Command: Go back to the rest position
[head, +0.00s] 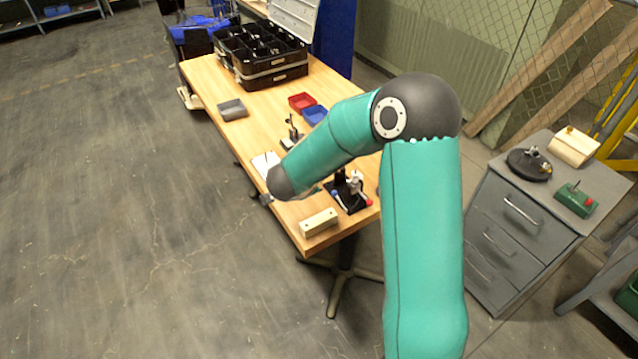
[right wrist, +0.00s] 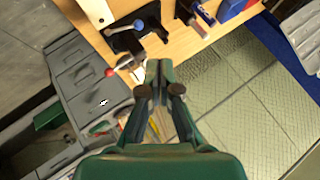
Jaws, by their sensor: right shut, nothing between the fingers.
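My right arm comes in from the bottom right in the head view and reaches over the workbench (head: 185,68), its wrist above the near left edge. Its fingers cannot be made out there. In the right wrist view my right gripper (right wrist: 163,70) has its fingertips together, with nothing between them. The tips appear over the bench edge, beside a black clamp fixture (right wrist: 124,40) with a red knob. Whether they touch anything is hard to tell. The fixture also shows in the head view (head: 350,193), partly hidden by my arm. My left gripper is in neither view.
A wooden block (head: 319,222) lies at the bench's near end. Grey (head: 232,109), red (head: 301,101) and blue (head: 314,115) bins and a black organizer case (head: 265,70) stand farther back. A grey drawer cabinet (head: 510,226) stands at right. The floor at left is clear.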

